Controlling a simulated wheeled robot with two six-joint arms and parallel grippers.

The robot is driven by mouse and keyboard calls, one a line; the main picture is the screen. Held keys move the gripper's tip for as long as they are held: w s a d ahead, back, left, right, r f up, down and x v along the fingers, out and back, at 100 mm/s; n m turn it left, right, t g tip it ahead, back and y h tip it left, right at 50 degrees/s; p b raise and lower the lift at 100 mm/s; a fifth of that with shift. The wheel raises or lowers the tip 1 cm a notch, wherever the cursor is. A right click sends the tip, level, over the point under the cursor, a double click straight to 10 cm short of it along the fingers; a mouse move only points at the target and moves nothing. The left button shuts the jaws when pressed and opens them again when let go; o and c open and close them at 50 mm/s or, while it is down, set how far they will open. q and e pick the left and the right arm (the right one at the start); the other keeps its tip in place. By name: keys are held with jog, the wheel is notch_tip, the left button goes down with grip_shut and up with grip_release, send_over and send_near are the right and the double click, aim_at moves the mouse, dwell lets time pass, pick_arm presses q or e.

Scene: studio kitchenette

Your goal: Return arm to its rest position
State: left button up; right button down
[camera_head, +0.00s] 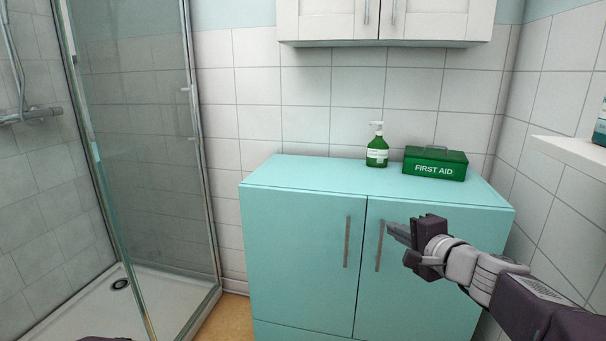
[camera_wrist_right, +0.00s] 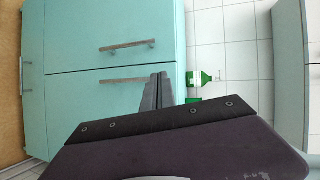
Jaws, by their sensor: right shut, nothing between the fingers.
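My right gripper (camera_head: 394,233) is shut and empty. In the head view it comes in from the right and hangs in front of the turquoise cabinet (camera_head: 300,230), close to the right door's handle (camera_head: 380,246); I cannot tell whether it touches. The right wrist view shows its fingers (camera_wrist_right: 159,90) pressed together, beside the cabinet handles, with the cabinet (camera_wrist_right: 110,25) turned sideways. Both cabinet doors look shut. My left gripper is not in view; only a small dark piece shows at the bottom edge of the head view.
A green pump bottle (camera_head: 377,150) and a green first aid box (camera_head: 435,164) stand on the cabinet top. A white wall cabinet (camera_head: 330,20) hangs above. A white shelf (camera_head: 575,155) juts out at right. A glass shower screen (camera_head: 140,130) stands at left.

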jog(key=s+a+f+n+g+p, duration=0.1)
jog(key=s+a+f+n+g, duration=0.4)
jog(key=f, duration=0.5)
jog(key=s+a+f+n+g, duration=0.3)
jog(key=s+a+f+g, duration=0.15)
jog(key=s+f, duration=0.4)
jog(key=s+d+f+n+g+h, duration=0.4)
jog(key=s+d+f+n, duration=0.25)
jog(key=s+f, duration=0.5)
notch_tip(320, 180, up, 38)
jog(key=p, duration=3.8)
jog(key=shift+w, duration=0.25)
jog(key=shift+f+m, duration=0.1)
jog(key=shift+m, duration=0.15)
jog(key=c, duration=2.1)
grip_release()
jog(key=shift+c, duration=0.2)
